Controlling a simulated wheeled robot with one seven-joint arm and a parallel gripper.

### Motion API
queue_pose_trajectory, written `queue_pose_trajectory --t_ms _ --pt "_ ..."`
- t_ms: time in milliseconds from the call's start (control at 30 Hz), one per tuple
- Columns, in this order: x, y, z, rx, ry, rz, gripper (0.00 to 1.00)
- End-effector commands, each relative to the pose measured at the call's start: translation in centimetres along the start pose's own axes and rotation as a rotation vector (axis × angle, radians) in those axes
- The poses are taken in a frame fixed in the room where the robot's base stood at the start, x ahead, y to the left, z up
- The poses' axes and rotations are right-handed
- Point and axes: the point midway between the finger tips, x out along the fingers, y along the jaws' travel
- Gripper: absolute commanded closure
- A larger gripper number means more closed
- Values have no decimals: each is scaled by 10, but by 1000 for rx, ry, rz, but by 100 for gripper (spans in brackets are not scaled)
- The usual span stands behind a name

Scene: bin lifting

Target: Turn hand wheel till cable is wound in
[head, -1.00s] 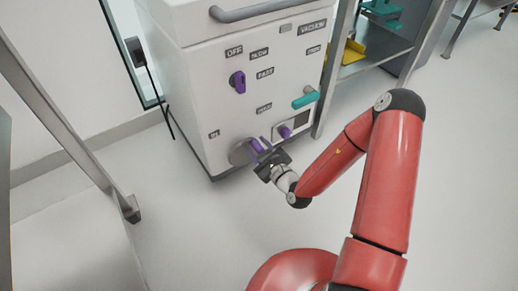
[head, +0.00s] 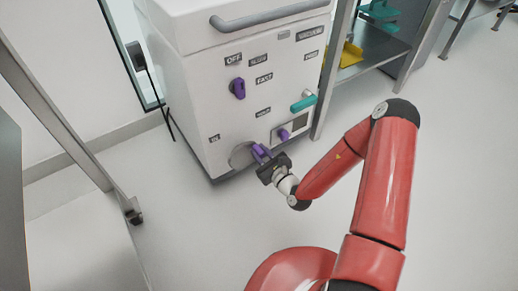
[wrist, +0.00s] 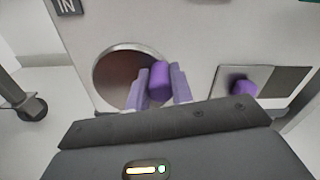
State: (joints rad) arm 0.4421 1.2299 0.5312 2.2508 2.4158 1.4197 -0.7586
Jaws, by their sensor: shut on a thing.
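The hand wheel (head: 240,157) is a round metal disc low on the white machine's front, beside the "IN" label. It also shows in the wrist view (wrist: 115,78), with a purple handle (wrist: 160,80) at its right side. My gripper (head: 264,154) is shut on this handle. In the wrist view its lilac fingers (wrist: 160,88) stand on both sides of the handle. A black cable (head: 158,95) runs down from a dark socket (head: 136,54) on the wall at left, passing beside the machine. Its lower end is too small to make out.
The white machine (head: 200,110) carries a purple knob (head: 238,88), a teal handle (head: 304,102) and a smaller purple knob (wrist: 242,86) right of the wheel. A metal shelf (head: 375,55) stands at right, a metal frame (head: 65,125) at left. Floor in front is clear.

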Motion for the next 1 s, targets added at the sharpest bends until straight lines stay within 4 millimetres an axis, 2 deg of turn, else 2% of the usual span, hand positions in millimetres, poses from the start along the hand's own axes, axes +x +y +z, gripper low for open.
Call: queue_pose_trajectory --t_ms 567,1000 --pt "-1 -5 -26 548 3 -3 100" --pt "-1 2 -48 968 3 -3 100"
